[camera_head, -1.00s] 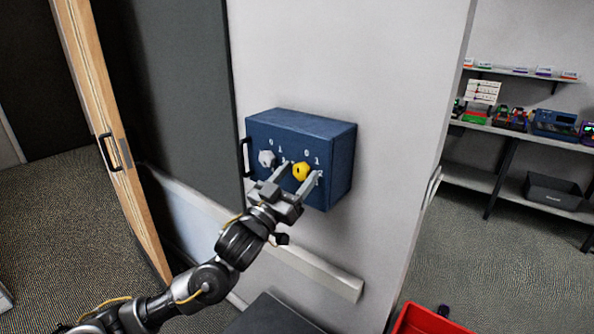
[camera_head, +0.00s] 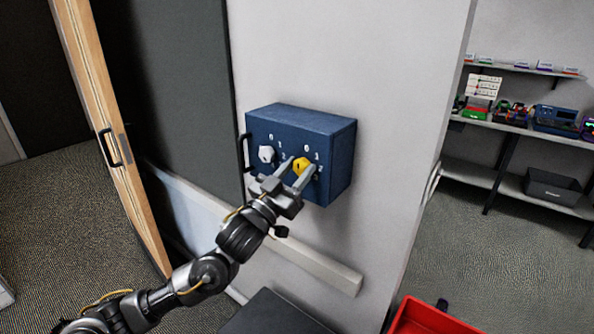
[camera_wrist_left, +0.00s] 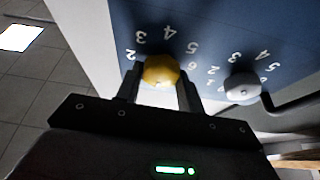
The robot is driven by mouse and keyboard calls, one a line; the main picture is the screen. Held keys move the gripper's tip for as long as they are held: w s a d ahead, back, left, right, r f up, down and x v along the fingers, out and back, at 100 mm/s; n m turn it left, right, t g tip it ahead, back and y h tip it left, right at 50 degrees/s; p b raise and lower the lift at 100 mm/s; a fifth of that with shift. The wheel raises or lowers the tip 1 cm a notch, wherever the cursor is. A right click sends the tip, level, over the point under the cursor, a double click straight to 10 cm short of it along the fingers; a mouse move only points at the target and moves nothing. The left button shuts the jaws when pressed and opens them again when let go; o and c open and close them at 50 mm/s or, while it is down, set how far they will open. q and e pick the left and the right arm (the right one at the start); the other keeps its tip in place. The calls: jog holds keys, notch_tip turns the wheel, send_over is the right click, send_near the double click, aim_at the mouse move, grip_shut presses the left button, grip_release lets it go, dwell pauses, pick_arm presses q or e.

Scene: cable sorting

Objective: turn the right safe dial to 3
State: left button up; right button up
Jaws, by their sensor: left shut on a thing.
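The blue safe (camera_head: 325,135) is fixed on the light wall and carries two dials with white numbers around them. The right dial is yellow (camera_head: 302,167), and the left dial is white (camera_head: 266,154). My left gripper (camera_head: 299,170) is at the yellow dial with one finger on either side, shut on it. In the left wrist view the yellow dial (camera_wrist_left: 161,71) sits between the fingers, with numbers 2 to 5 visible around it. The white dial (camera_wrist_left: 242,86) stands clear beside them. The yellow dial's exact setting cannot be read. My right gripper is not in view.
A black handle (camera_head: 246,153) is on the safe's left edge. A pale rail (camera_head: 315,267) runs along the wall below. A red bin (camera_head: 425,318) is at the bottom right, and shelves (camera_head: 520,130) with small devices stand behind it.

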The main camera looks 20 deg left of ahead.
pick_arm(q)
jog(key=m+g+h, duration=0.1)
jog(key=m, duration=0.2)
jog(key=m+g+h, duration=0.1)
jog(key=m, duration=0.2)
jog(key=m+g+h+p, duration=0.1)
jog(key=m, duration=0.2)
jog(key=shift+a+h, duration=0.1)
jog(key=shift+h, duration=0.2)
jog(key=m+g, duration=0.1)
jog(key=m, duration=0.3)
jog(key=m+g, duration=0.2)
jog(key=m, duration=0.2)
jog(key=shift+r+h, duration=0.1)
jog(key=shift+h, duration=0.3)
jog(key=m+g, duration=0.1)
jog(key=m, duration=0.2)
jog(key=shift+m+g, duration=0.3)
jog(key=shift+m, duration=0.1)
jog(key=m+g+y, duration=0.1)
jog(key=m, duration=0.2)
jog(key=m+y, duration=0.1)
jog(key=m, duration=0.1)
jog(key=m+y, duration=0.1)
jog(key=m, duration=0.2)
jog(key=shift+g+y, duration=0.3)
jog(key=shift+y, duration=0.1)
jog(key=o, duration=1)
jog(key=shift+c, duration=0.2)
